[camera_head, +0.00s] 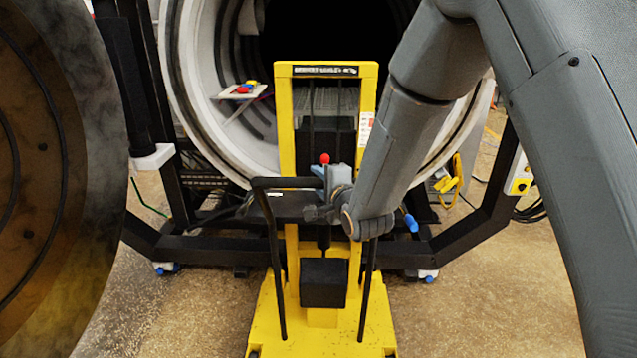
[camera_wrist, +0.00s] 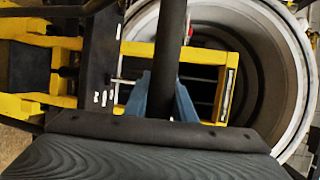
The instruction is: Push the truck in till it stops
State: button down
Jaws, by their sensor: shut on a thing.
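The truck is a yellow lift truck with a tall mast (camera_head: 368,90) and a low base (camera_head: 265,318). It stands upright in front of the round furnace opening (camera_head: 195,95), its mast overlapping the opening in the head view. Its black push handle (camera_head: 285,182) rises from the base towards me. My gripper (camera_head: 322,182) is shut on the handle's top bar. In the wrist view the dark bar (camera_wrist: 171,60) runs between my two blue-grey fingers (camera_wrist: 170,100). The truck's yellow frame (camera_wrist: 140,48) shows beyond it, before the pale furnace ring (camera_wrist: 290,60). The forks and any stop are hidden.
The furnace's big round door (camera_head: 95,200) stands open at the left. A black support frame (camera_head: 470,225) with blue-footed casters flanks the truck. A small shelf (camera_head: 240,92) with coloured items is at the furnace mouth. Bare floor (camera_head: 480,300) lies at the right.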

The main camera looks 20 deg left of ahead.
jog(key=c, duration=1.8)
grip_release()
jog(key=shift+w+r, duration=0.15)
jog(key=shift+w, duration=0.05)
jog(key=shift+c, duration=0.2)
jog(key=o, duration=0.4)
jog(key=shift+w, duration=0.15)
jog(key=shift+c, duration=0.2)
jog(key=shift+d, duration=0.1)
jog(key=b+v, duration=0.2)
jog(key=v, duration=0.5)
jog(key=shift+s, duration=0.4)
jog(key=shift+s+d, duration=0.1)
jog(key=shift+d, duration=0.1)
